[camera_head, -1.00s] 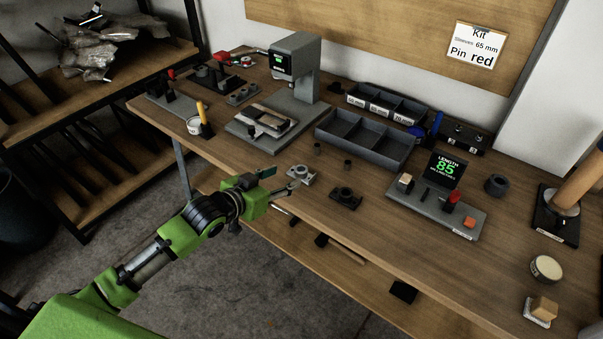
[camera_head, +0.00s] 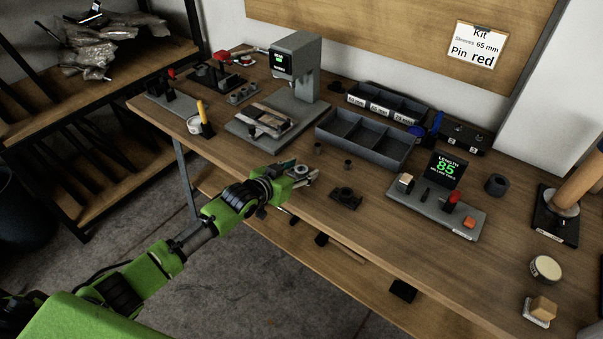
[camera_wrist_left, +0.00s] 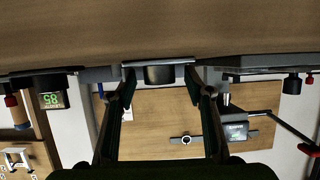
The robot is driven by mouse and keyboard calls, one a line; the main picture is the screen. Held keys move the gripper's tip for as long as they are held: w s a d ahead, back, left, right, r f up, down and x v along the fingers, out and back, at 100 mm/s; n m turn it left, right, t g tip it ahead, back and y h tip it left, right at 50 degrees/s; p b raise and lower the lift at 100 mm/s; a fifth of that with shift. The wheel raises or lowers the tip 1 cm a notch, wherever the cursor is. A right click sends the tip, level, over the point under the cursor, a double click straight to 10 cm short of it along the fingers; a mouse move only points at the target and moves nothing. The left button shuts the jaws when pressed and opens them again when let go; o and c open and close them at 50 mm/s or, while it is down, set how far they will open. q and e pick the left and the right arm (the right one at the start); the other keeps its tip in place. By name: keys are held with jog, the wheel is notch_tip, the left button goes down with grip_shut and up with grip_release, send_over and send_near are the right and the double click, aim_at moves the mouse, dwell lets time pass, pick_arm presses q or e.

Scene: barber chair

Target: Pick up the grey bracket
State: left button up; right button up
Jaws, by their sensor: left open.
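The grey bracket (camera_head: 301,171) sits on the bench near its front edge, left of a similar black bracket (camera_head: 345,197). My left gripper (camera_head: 305,172) is open, low over the bench, with its fingers on either side of the grey bracket. In the left wrist view, which is upside down, the grey bracket (camera_wrist_left: 158,74) shows between the two fingertips. I cannot tell whether the fingers touch it. The gripper partly hides it in the head view. My right gripper is not in view.
A grey compartment tray (camera_head: 365,142) and two small dark cylinders lie behind the bracket. A press (camera_head: 296,62) stands at the back left. A fixture with an "85" display (camera_head: 447,170) stands to the right. The bench's front edge runs close by.

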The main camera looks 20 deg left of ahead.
pick_arm(q)
jog(key=c, duration=1.3)
jog(key=shift+r, duration=0.1)
